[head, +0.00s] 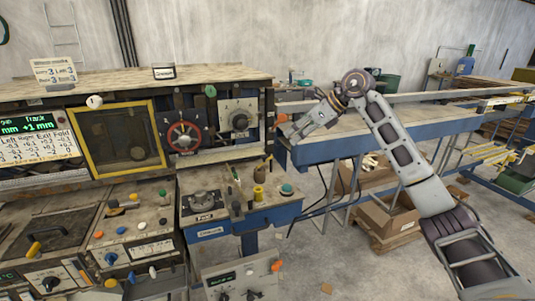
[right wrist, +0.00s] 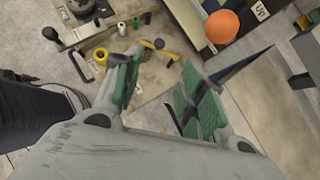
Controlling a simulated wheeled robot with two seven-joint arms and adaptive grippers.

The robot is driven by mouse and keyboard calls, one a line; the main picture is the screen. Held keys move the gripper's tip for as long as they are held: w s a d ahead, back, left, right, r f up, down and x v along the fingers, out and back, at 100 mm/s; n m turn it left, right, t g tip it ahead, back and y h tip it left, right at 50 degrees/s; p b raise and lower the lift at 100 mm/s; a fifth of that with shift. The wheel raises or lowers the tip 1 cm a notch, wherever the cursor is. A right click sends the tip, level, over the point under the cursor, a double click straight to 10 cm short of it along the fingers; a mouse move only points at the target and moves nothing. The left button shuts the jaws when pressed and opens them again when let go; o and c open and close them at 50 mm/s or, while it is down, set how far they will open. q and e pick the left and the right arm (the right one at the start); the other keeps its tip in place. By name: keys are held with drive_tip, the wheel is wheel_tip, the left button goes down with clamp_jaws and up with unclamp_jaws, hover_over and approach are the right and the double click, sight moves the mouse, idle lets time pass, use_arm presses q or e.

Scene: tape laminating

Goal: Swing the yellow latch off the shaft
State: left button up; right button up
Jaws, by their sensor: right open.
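A yellow latch (right wrist: 148,43) with a dark round end shows in the right wrist view, over the tan worktop just beyond my right gripper's fingertips. I cannot clearly make out the shaft it belongs to. The near finger partly hides the worktop around the latch. My left gripper is not in view.
A yellow spool (head: 258,192) stands on the small table. An orange knob (right wrist: 222,27) is close beyond my right gripper. The red handwheel (head: 184,136) and machine front lie left; a blue bench (head: 340,148) lies right.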

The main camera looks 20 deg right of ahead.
sight(265, 156)
drive_tip(key=shift+a, duration=0.1)
drive_tip(key=shift+p+x, duration=1.4)
drive_tip(key=shift+x, duration=5.45)
clamp_jaws()
